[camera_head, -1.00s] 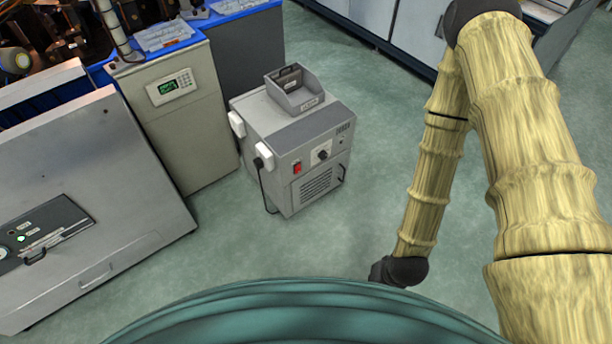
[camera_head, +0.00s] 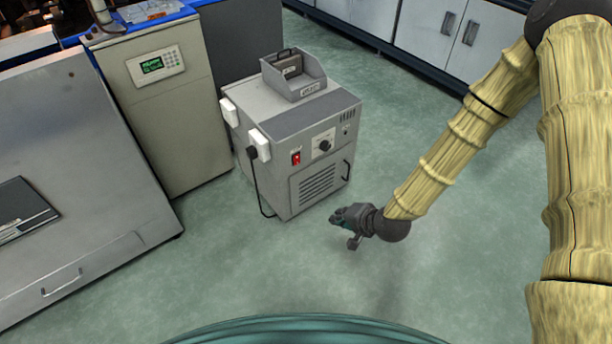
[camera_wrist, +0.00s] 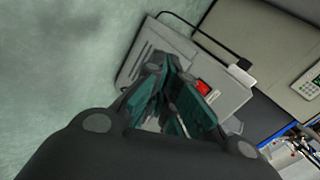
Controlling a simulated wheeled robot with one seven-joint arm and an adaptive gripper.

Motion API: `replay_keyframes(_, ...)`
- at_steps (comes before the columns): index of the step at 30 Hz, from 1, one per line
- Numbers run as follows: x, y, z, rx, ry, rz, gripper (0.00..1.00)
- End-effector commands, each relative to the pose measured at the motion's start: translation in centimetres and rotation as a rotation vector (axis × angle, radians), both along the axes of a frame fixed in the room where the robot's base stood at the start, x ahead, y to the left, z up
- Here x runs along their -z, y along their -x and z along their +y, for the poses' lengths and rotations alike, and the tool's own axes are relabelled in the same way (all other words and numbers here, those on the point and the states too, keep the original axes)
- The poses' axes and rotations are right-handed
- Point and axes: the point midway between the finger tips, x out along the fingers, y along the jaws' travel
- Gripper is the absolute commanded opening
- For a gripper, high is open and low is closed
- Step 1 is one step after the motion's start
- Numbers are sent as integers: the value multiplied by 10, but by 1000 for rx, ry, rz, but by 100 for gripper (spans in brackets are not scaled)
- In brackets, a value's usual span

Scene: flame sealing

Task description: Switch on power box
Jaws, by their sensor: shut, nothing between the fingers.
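The power box (camera_head: 302,142) is a grey cabinet on the floor near the middle of the head view. Its front carries a small red switch (camera_head: 296,158) at the upper left, a dark knob (camera_head: 324,146) beside it and a vent grille below. The red switch also shows in the wrist view (camera_wrist: 203,87), just right of my fingers. My gripper (camera_head: 340,216) is in front of the box's lower right front, apart from it. In the wrist view my gripper (camera_wrist: 170,85) is shut and empty, pointing towards the box, and hides part of its front.
A grey open bin (camera_head: 294,84) sits on top of the box. White plugs (camera_head: 259,145) and a black cable are on its left side. A beige cabinet with a keypad (camera_head: 157,65) stands behind left. Clear floor (camera_head: 250,270) lies in front.

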Motion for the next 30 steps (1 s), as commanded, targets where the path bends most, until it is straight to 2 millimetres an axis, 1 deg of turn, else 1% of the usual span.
replay_keyframes(1, 11, -13, 3, 18, -28, -18, 0)
replay_keyframes(4, 12, -36, 7, 50, -88, -46, 0)
replay_keyframes(12, 6, -95, 17, 123, -251, -125, 0)
replay_keyframes(15, 1, -111, 19, 142, -303, -147, 0)
replay_keyframes(18, -4, -124, 20, 157, -341, -163, 0)
replay_keyframes(24, -11, -134, 22, 165, -375, -177, 0)
replay_keyframes(30, -4, -146, 31, 165, -376, -178, 0)
